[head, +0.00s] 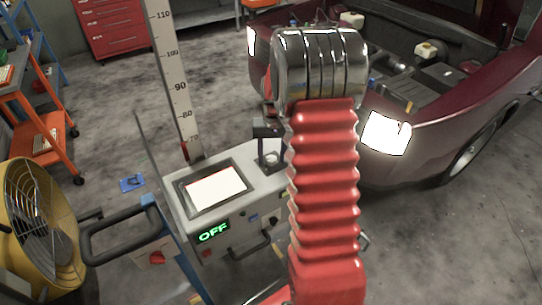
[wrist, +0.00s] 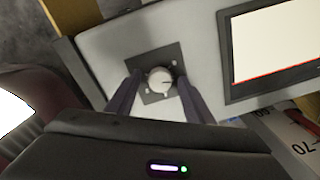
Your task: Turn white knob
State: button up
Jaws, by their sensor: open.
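The white knob (wrist: 159,80) is round, with a thin dark pointer line toward the right. It sits on a dark square plate (wrist: 144,62) on the light grey console top, left of the screen in the wrist view. My gripper (wrist: 158,77) is open, with one dark finger on each side of the knob and a gap showing around it. How far the fingertips are above the plate is hard to tell.
The console has a lit screen (head: 215,188) and a green "OFF" display (head: 213,232). A tall ruler post (head: 175,75) stands behind it. A dark red car (head: 440,135) with its hood open is at the right. A yellow fan (head: 38,225) stands at the left.

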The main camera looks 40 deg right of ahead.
aim_at(273, 158)
jog(key=shift+r, duration=0.1)
notch_tip(273, 158, up, 14)
jog(key=shift+s+d+f, duration=0.15)
jog(key=shift+d+f, duration=0.05)
jog(key=shift+d, duration=0.1)
dwell(0.7)
jog(key=s+a+r+n+t, duration=0.2)
jog(key=s+a+r+n, duration=0.1)
jog(key=s+a, duration=0.8)
jog(key=s+a+r+n+t, duration=0.3)
jog(key=s+a+r, duration=0.2)
jog(key=s+a, duration=0.6)
jog(key=a, duration=0.4)
jog(key=shift+r, duration=0.1)
dwell(1.6)
